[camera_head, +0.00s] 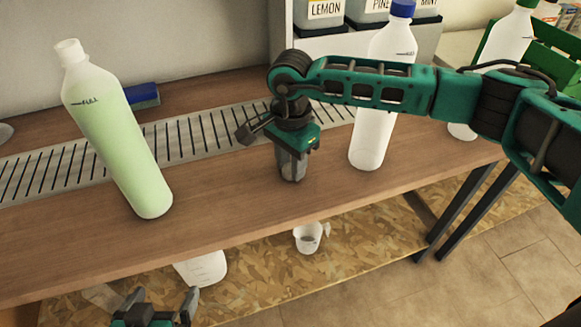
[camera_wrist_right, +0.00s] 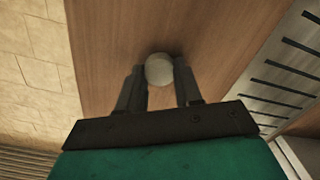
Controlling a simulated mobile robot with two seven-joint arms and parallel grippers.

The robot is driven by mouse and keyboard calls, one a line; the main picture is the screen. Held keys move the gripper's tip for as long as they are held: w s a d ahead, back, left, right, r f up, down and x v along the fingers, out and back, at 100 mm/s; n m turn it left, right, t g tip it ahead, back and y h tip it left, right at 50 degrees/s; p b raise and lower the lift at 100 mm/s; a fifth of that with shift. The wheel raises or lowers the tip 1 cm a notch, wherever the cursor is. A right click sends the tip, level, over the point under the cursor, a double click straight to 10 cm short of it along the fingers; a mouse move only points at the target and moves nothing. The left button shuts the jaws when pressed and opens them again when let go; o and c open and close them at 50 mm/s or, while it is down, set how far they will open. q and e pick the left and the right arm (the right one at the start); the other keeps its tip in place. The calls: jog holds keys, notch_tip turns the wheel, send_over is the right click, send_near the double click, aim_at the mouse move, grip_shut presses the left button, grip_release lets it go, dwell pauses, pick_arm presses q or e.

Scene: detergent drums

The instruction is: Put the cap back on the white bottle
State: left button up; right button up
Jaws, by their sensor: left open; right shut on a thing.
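An open-necked white, see-through bottle (camera_head: 118,140) with pale green liquid stands at the left of the wooden bench, with no cap on its neck. My right gripper (camera_head: 291,172) points down over the bench, right of this bottle. In the right wrist view its fingers (camera_wrist_right: 158,88) are shut on a round pale cap (camera_wrist_right: 159,69). The fingers hide the cap in the head view, and I cannot tell whether it touches the bench. My left gripper (camera_head: 161,300) is open and empty at the bottom left, below the bench's front edge.
A white bottle with a blue cap (camera_head: 382,95) stands right of my right gripper. A slotted grey drain strip (camera_head: 215,133) runs along the bench. A blue block (camera_head: 142,95) lies behind. A white cup (camera_head: 308,237) sits below.

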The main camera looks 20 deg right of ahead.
jog(key=shift+r, duration=0.1)
notch_tip(320, 180, up, 20)
jog(key=p, duration=0.3)
dwell(0.5)
